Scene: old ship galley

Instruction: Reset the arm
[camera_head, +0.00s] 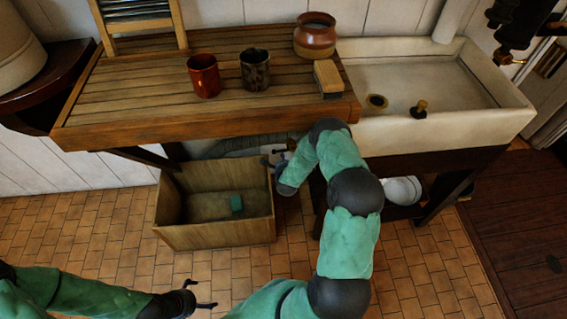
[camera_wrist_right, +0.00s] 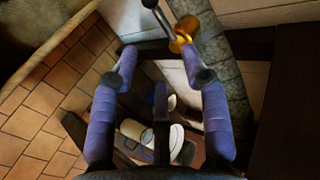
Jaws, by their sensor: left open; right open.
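My right arm reaches up beside the wooden counter, and my right gripper (camera_head: 277,159) is over the back right corner of a wooden crate (camera_head: 215,237), below the counter's front edge. In the right wrist view its two fingers (camera_wrist_right: 163,72) are spread apart with nothing held between them. My left gripper (camera_head: 201,296) is low at the bottom left of the head view, above the tiled floor, open and empty.
The left floor is clear.

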